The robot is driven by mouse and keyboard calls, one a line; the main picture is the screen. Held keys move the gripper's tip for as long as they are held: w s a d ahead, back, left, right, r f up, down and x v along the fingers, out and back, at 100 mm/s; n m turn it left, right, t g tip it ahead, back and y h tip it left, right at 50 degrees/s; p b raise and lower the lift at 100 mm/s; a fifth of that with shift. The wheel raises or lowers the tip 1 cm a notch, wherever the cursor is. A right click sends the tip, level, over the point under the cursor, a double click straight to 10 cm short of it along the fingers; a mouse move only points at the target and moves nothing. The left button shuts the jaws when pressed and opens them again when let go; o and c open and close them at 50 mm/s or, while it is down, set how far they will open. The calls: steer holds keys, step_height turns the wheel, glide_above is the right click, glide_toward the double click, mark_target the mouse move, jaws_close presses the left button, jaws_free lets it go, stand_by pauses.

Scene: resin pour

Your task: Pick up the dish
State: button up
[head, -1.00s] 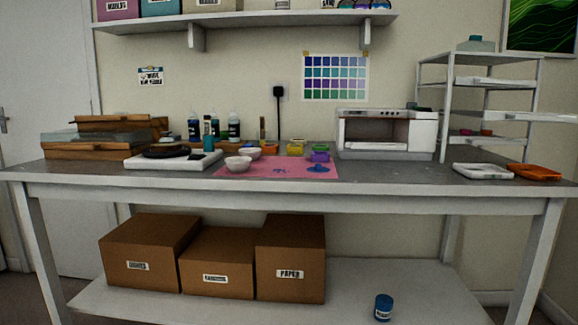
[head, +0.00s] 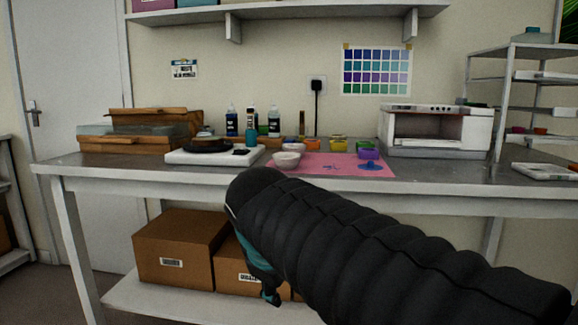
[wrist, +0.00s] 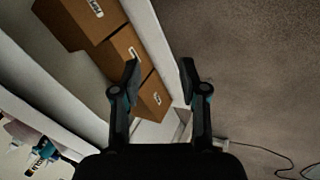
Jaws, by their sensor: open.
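Small white dishes stand on the bench. The nearer one is a round white dish (head: 287,160) at the left front of the pink mat (head: 330,171); another white dish (head: 290,147) is just behind it. I cannot tell which one is meant. My gripper (head: 270,296) hangs low in front of the bench, below the top and away from the dishes. In the wrist view my gripper (wrist: 158,70) is open with nothing between its fingers. It faces down past the lower shelf and the floor, and neither dish can be made out there.
Cardboard boxes (head: 180,247) stand on the lower shelf. A white scale (head: 213,157) is left of the mat, with bottles (head: 274,121) behind. A purple cup (head: 368,153) is on the mat's right. A white oven (head: 435,130) and rack (head: 501,105) stand at the right.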

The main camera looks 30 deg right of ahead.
steer(key=w+d+r+n+h+b, duration=0.1)
steer(key=w+d+r+n+h, duration=0.15)
steer(key=w+r, duration=0.4)
steer(key=w+d+r+n+h, duration=0.1)
steer(key=w+r+n+h, duration=0.1)
steer(key=w+r+n, duration=0.4)
steer(key=n+g+h+b, duration=0.1)
steer(key=n+g+h, duration=0.1)
steer(key=h, duration=0.3)
glide_toward(298, 159)
steer(key=b+x, duration=0.1)
steer(key=x, duration=0.1)
steer(key=b+x, duration=0.1)
steer(key=x, duration=0.1)
steer(key=shift+w+a, duration=0.2)
steer(key=shift+w, duration=0.15)
steer(key=shift+b+x, duration=0.95)
steer(key=shift+x, duration=1.7)
jaws_close()
